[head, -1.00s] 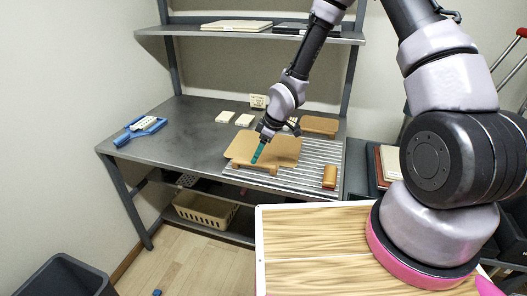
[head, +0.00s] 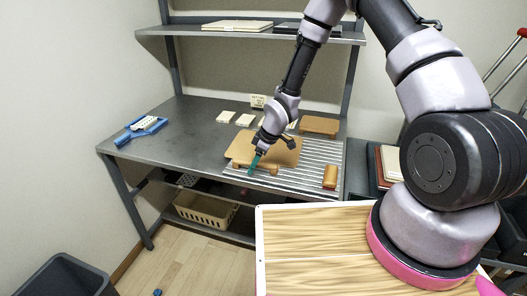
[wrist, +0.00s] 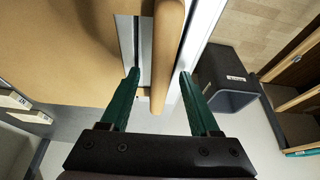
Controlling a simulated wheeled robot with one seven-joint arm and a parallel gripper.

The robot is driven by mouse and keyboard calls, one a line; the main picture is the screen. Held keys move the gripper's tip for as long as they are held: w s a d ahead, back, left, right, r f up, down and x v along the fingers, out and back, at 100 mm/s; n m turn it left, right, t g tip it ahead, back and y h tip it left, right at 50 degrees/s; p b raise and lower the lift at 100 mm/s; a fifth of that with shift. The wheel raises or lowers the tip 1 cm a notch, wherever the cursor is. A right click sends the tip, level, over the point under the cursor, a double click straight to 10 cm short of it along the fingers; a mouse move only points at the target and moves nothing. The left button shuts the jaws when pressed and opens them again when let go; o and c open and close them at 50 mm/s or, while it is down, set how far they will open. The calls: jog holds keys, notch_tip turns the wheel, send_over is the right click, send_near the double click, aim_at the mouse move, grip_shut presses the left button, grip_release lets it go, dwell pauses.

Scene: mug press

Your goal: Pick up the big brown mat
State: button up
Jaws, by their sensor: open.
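The big brown mat (head: 284,152) lies on the metal table, partly over a ribbed light panel. My arm covers part of it in the head view. A rounded brown bar (head: 264,169) runs along its front edge. In the wrist view the mat (wrist: 62,45) fills the upper left, and the bar (wrist: 167,45) lies between my fingers. My gripper (head: 253,164) is at the front left part of the mat. In the wrist view my gripper (wrist: 160,84) is open, one green finger on each side of the bar, with gaps visible. I cannot tell how far down the fingertips reach.
The ribbed panel (head: 313,158) carries a small brown block (head: 330,176) at right. A smaller brown board (head: 319,125) lies behind. A blue holder (head: 141,131) and pale tiles (head: 225,117) stand on the table (head: 190,140). A shelf (head: 235,37) hangs above.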

jog(key=shift+f, duration=0.15)
grip_shut()
dwell(0.4)
